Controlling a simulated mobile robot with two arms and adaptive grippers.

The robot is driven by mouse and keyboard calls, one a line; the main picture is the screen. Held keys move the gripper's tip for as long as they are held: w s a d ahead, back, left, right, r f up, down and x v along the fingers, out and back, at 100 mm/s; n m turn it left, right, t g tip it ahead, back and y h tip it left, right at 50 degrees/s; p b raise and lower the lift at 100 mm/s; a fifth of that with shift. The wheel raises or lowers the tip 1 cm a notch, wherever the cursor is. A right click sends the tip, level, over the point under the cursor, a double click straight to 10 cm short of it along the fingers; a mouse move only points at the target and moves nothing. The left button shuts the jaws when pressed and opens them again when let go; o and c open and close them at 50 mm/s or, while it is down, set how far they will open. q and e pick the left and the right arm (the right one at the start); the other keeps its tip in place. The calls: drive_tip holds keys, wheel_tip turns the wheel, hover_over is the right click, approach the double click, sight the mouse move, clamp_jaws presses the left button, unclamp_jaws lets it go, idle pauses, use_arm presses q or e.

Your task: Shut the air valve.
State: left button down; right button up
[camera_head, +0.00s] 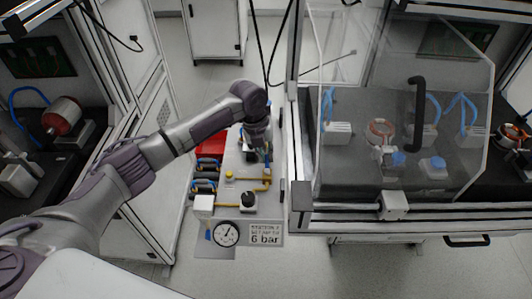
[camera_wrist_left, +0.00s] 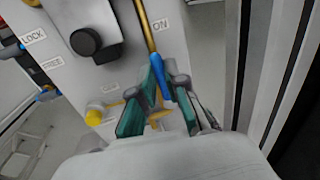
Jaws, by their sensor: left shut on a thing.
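The air valve's blue lever (camera_wrist_left: 160,76) shows in the left wrist view, close below the "ON" label and roughly in line with the brass pipe (camera_wrist_left: 145,25). My left gripper (camera_wrist_left: 160,98) is shut on this lever, with one green-padded finger on each side. Its lower end and the valve body are partly hidden by the fingers. In the head view my left gripper (camera_head: 259,155) reaches down over the upper right part of the pneumatic panel (camera_head: 213,214). My right gripper is not in view.
The panel carries a black knob (camera_head: 248,201), a yellow button (camera_head: 229,175), a pressure gauge (camera_head: 226,233) and a "6 bar" sign (camera_head: 265,234). A glass-fronted enclosure (camera_head: 400,90) stands close to the right of the panel. Open floor lies in front.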

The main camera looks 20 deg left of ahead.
sight(252, 181)
use_arm(q)
drive_tip(key=shift+s+a+r+n+p, duration=0.1)
drive_tip(key=shift+a+r+n+p, duration=0.25)
drive_tip(key=shift+p, duration=0.3)
drive_tip(key=s+n+p, duration=0.1)
drive_tip(key=n+p, duration=0.3)
drive_tip(key=p, duration=0.1)
drive_tip(key=s+a+n+t+y+p, duration=0.1)
drive_tip(key=n+p, duration=0.3)
drive_tip(key=s+a+n+p, duration=0.1)
drive_tip(key=n+p, duration=0.3)
drive_tip(key=p, duration=0.1)
drive_tip(key=shift+s+n+t+y+p, duration=0.25)
drive_tip(key=shift+s+t+y+p, duration=0.05)
drive_tip(key=shift+s+y, duration=0.1)
drive_tip(key=shift+s+n+p, duration=0.4)
drive_tip(key=shift+n+p, duration=0.65)
drive_tip(key=shift+n, duration=0.05)
drive_tip(key=shift+s+d+f+n+y+p, duration=0.1)
drive_tip(key=shift+s+n+y+p, duration=0.1)
drive_tip(key=shift+n+p, duration=0.3)
drive_tip(key=shift+s+d+f+n+y+p, duration=0.15)
drive_tip(key=shift+n+y+p, duration=0.1)
drive_tip(key=shift+n, duration=0.35)
drive_tip(key=shift+a, duration=0.1)
drive_tip(key=c, duration=1.2)
unclamp_jaws()
drive_tip(key=shift+s, duration=0.1)
